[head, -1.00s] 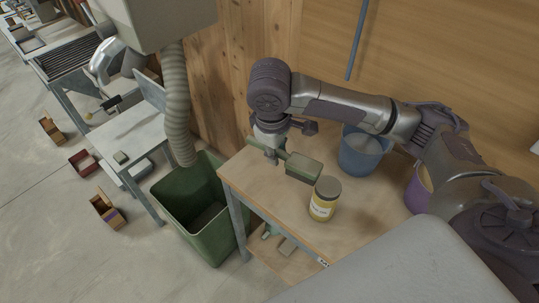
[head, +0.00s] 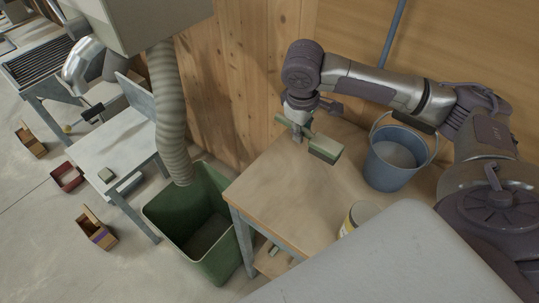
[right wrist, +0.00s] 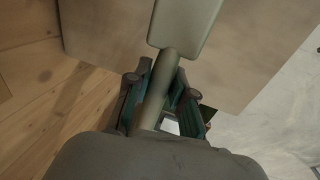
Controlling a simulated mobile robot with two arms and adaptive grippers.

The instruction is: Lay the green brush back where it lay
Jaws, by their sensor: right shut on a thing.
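The green brush is held by its handle in my right gripper (head: 299,131). Its green block head (head: 325,149) points right, over the back part of the wooden-topped bench (head: 275,190). In the right wrist view the pale green head (right wrist: 186,22) reaches forward, and the round handle (right wrist: 158,88) runs between the two fingers (right wrist: 155,92), which are shut on it. I cannot tell whether the brush touches the bench top. My left gripper is not in view.
A blue bucket (head: 392,165) stands on the bench right of the brush. A green bin (head: 207,228) stands left of the bench. The bench's middle is clear.

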